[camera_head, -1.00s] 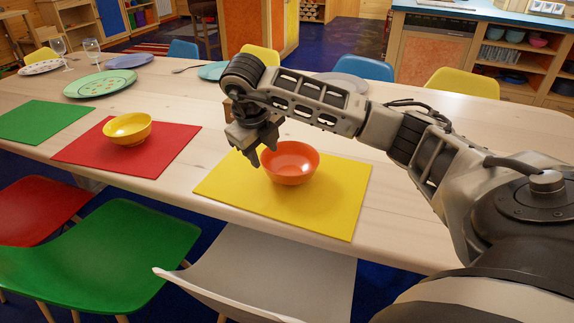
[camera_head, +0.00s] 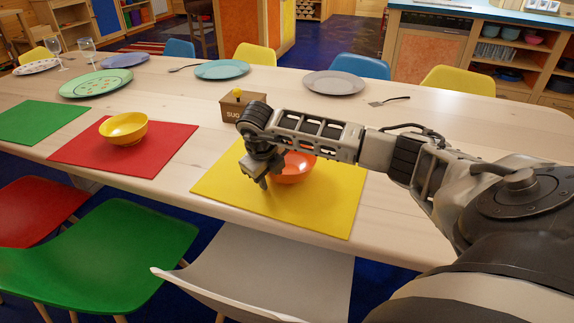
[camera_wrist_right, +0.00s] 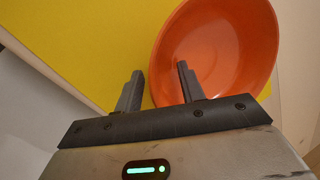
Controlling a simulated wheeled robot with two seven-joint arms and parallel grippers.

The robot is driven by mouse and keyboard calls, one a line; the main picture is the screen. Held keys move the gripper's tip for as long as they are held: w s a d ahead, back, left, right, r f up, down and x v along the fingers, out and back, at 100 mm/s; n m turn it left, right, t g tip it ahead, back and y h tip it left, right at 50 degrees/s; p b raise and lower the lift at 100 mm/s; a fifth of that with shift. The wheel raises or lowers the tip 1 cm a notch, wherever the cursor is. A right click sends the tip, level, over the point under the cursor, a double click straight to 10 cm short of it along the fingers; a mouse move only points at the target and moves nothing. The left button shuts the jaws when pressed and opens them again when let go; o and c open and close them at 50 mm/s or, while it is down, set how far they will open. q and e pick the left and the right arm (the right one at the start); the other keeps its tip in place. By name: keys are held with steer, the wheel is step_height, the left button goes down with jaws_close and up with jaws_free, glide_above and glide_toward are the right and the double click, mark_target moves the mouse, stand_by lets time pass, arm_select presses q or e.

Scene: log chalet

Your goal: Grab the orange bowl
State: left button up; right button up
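The orange bowl (camera_head: 296,169) stands upright on the yellow placemat (camera_head: 325,206); the arm hides part of its rim in the head view. My right gripper (camera_head: 262,178) is low over the mat at the bowl's left side. In the right wrist view, the gripper (camera_wrist_right: 160,88) is open, its two fingers apart. One finger is over the inside of the orange bowl (camera_wrist_right: 228,55), the other is outside it over the yellow mat (camera_wrist_right: 75,40). The near-left rim lies between the fingers. I cannot tell whether either finger touches it. My left gripper is not in view.
A yellow bowl (camera_head: 124,128) stands on a red placemat (camera_head: 165,150) to the left. A sugar box (camera_head: 238,107) stands just behind my right gripper. Chairs line the table's near edge (camera_head: 170,186).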

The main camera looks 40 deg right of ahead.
steer(key=shift+r, duration=0.1)
jaws_close()
